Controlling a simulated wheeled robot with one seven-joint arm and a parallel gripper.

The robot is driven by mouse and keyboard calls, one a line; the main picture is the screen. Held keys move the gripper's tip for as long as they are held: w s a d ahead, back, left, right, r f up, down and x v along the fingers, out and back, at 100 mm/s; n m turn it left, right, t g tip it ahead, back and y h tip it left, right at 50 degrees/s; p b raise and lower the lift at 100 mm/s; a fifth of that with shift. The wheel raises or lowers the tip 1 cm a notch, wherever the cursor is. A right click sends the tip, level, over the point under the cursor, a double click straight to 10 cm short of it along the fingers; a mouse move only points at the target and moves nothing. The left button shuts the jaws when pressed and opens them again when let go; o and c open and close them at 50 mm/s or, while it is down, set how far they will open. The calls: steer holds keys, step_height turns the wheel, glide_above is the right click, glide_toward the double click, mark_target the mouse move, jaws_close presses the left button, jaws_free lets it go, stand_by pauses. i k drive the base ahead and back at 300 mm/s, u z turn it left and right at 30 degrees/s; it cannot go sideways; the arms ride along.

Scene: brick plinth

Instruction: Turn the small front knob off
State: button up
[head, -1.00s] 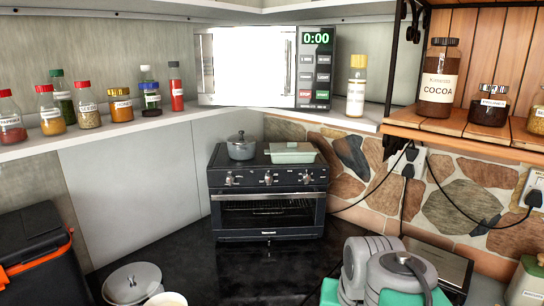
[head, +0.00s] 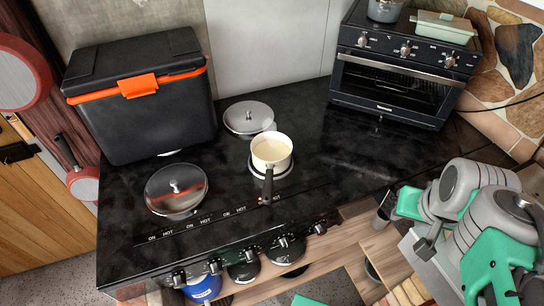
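A black stovetop (head: 215,160) fills the middle of the head view, seen from above. A row of several dark knobs with pale faces runs along its front edge; one knob (head: 283,242) is near the middle and another knob (head: 320,228) is at the right end. I cannot tell which is the small front knob, nor read any knob's setting. A cream saucepan (head: 271,150) with a dark handle stands on the cooktop. My grey and green arm is at the right edge, apart from the knobs. My gripper's fingers cannot be made out.
Two round lids, a near one (head: 176,190) and a far one (head: 249,118), lie on the cooktop. A black box with an orange latch (head: 138,87) stands at the back left. A toaster oven (head: 395,82) stands at the back right. The counter before the oven is clear.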

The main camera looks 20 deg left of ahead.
mark_target(284, 243)
steer(key=u, duration=1.7)
steer(key=k, duration=0.75)
steer(key=u, duration=1.3)
